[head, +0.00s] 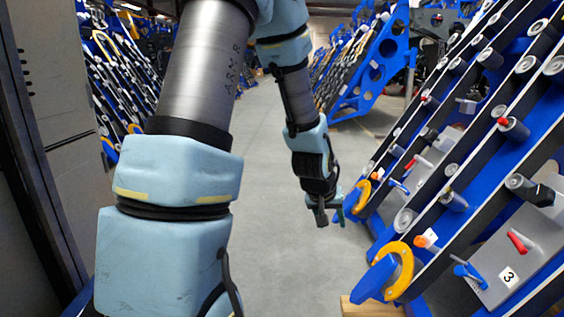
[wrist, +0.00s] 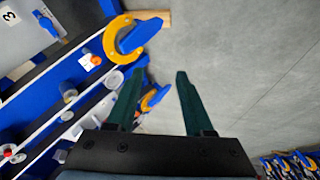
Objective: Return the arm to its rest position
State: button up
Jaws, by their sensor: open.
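My arm rises in the head view, its light-blue and grey links reaching forward and bending down over the aisle. My gripper (head: 330,215) hangs at its end above the grey floor, just left of the blue chassis frame at the right. In the wrist view my gripper (wrist: 158,95) shows two dark green fingers spread apart.
A blue chassis frame (head: 445,206) with rollers, coloured handles and a yellow hook (head: 402,270) slopes along the right. More racks (head: 120,75) stand at the left and back. A grey cabinet (head: 55,90) is close at the left. The middle floor (head: 268,215) is clear.

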jog(key=s+a+r+n+g+y, duration=0.1)
jog(key=s+a+r, duration=0.1)
jog(key=s+a, duration=0.35)
jog(key=s+a+r+g+y+p, duration=0.1)
jog(key=s+a+r, duration=0.1)
jog(key=a, duration=0.6)
jog(key=s+a+r+n+g+y, duration=0.1)
jog(key=s+a+r, duration=0.1)
jog(key=s+a, duration=0.35)
notch_tip(320, 180, up, 22)
jog(key=w+p, duration=0.2)
jog(key=p, duration=2)
jog(key=shift+a+r+p, duration=0.15)
jog(key=shift+a+p, duration=0.2)
jog(key=shift+a, duration=0.05)
